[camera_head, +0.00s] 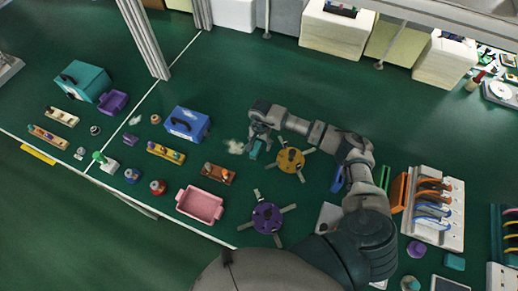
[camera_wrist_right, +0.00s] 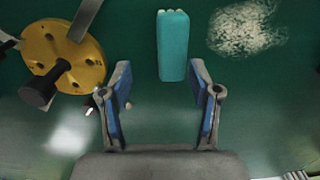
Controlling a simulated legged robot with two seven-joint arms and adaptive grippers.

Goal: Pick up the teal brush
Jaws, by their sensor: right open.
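The teal brush (camera_head: 255,149) lies on the green table near the middle of the head view, close under my right gripper (camera_head: 262,132). In the right wrist view the brush (camera_wrist_right: 173,46) is a teal block with pale bristles showing at its far end. It lies just beyond the fingertips of my right gripper (camera_wrist_right: 165,82), a little right of the middle of the gap. The gripper is open and empty, with its blue finger pads apart. My left gripper is not in view.
A yellow disc with arms (camera_head: 290,160) sits right of the brush. A pale pile of bits (camera_head: 236,147) lies left of it. A blue box (camera_head: 187,124), pink tray (camera_head: 200,205) and purple disc (camera_head: 266,218) stand nearby. Bare green table lies behind the gripper.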

